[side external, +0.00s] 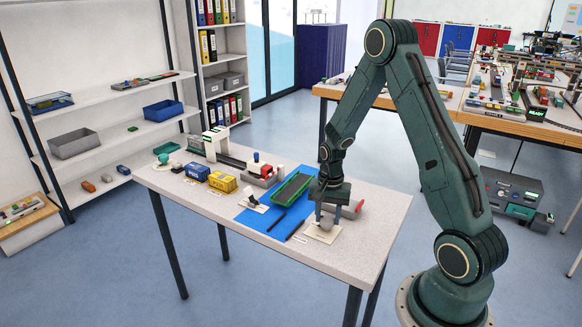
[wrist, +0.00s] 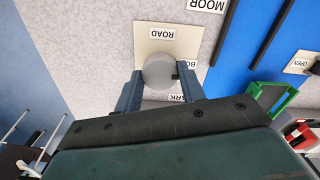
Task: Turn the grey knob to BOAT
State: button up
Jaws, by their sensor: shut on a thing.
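The grey knob (wrist: 158,68) is a round ball-like knob on a cream plate (wrist: 190,36). In the side view it shows at the near right of the table (side external: 327,223), below my gripper. My gripper (wrist: 160,78) is shut on it, one finger on each side. A ROAD label (wrist: 162,32) lies upside down above the knob in the wrist view. A partly hidden label beginning BO (wrist: 192,67) is to its right, and one ending RK (wrist: 176,97) is below, mostly covered. A small dark mark is at the knob's right side, towards the BO label.
A blue mat (side external: 258,222) with a green tray (side external: 291,188) and dark bars lies left of the knob. Blue (side external: 197,171) and yellow (side external: 222,182) containers stand farther left. The table's front edge is near the plate.

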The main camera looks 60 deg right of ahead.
aim_at(327, 219)
jog(key=shift+m, duration=0.4)
jog(key=o, duration=1)
jog(key=shift+c, duration=0.2)
jog(key=shift+r, duration=0.15)
notch_tip(327, 219, up, 14)
jog(key=shift+f, duration=0.2)
dwell(0.4)
